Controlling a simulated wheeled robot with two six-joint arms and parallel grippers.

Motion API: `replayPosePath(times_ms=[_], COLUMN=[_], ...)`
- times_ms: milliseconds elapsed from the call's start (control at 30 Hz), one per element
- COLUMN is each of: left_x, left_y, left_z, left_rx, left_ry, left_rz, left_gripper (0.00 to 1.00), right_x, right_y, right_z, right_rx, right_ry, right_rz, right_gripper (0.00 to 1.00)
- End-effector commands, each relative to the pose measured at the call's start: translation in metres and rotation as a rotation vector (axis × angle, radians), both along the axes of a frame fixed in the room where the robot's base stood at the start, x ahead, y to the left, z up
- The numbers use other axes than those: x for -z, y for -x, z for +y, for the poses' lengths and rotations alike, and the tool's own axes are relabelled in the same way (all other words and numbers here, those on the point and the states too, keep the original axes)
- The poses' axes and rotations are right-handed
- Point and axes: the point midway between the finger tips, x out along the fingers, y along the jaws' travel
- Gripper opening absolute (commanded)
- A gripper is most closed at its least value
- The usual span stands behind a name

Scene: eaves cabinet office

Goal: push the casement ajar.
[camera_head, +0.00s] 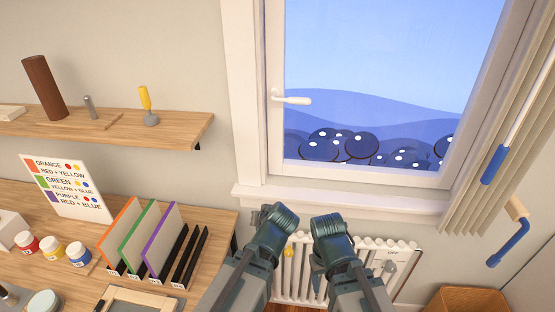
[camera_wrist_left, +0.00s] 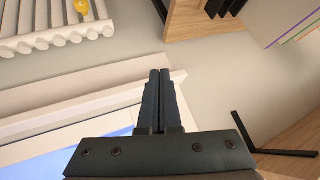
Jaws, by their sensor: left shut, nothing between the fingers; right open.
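The casement (camera_head: 384,179) is a white-framed window sash, and it looks flush in its white outer frame (camera_head: 248,110). Its white handle (camera_head: 291,99) lies level on the left side and points right. My left gripper (camera_head: 257,216) is below the left part of the sill, partly hidden by its own wrist. In the left wrist view its two dark fingers (camera_wrist_left: 160,72) are together and empty, overlapping the sill's end in the picture. My right gripper (camera_head: 317,268) is open in front of the radiator, mostly hidden by its wrist. Neither gripper appears to touch the casement or handle.
The white sill (camera_head: 350,206) juts out under the window, above a radiator (camera_head: 372,246). A curtain (camera_head: 500,130) and blue-handled rod (camera_head: 493,165) hang at right. A wooden shelf (camera_head: 180,128) and a desk (camera_head: 205,225) with paint jars and panels stand left.

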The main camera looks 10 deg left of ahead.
Motion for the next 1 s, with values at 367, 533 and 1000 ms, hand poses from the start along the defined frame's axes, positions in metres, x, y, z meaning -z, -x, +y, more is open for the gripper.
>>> replayPosePath(times_ms=[367,533,1000], left_x=[-0.066,-0.071,-0.073], left_y=[-0.097,-0.104,-0.109], left_z=[0.011,-0.011,-0.021], left_rx=[0.160,0.303,0.359], left_ry=[0.060,0.133,0.165], left_rz=[-0.798,-0.881,-0.892], left_gripper=[0.00,0.00,0.00], right_x=[0.073,0.086,0.087], right_y=[0.000,0.000,0.000], right_z=[0.000,0.000,0.000], right_rx=[0.001,0.001,0.001], right_ry=[0.000,0.000,0.000], right_rz=[0.000,0.000,0.000], right_gripper=[0.59,0.59,0.59])
